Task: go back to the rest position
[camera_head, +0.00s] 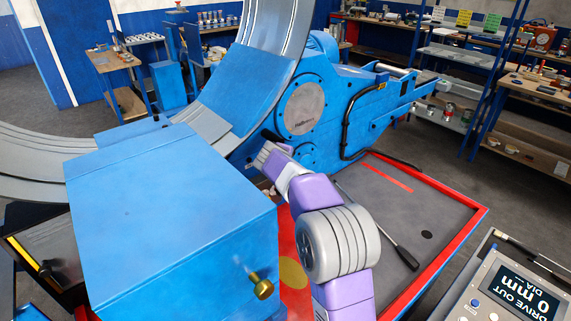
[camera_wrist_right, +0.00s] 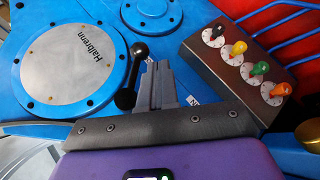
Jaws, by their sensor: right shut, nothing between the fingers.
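My right gripper (camera_head: 266,158) reaches in at the end of my purple and grey arm, in front of the blue machine (camera_head: 350,88). In the right wrist view my right gripper (camera_wrist_right: 157,72) shows its fingers closed together with nothing between them. A black lever with a ball end (camera_wrist_right: 130,80) stands just left of the fingers in that view; I cannot tell if they touch. My left gripper is not in view.
A box with several coloured knobs (camera_wrist_right: 245,62) is right of the fingers. A round grey cover (camera_wrist_right: 68,65) lies left. A blue housing (camera_head: 170,210) with a brass knob (camera_head: 262,287) stands left of my arm. A control panel (camera_head: 510,290) is at lower right.

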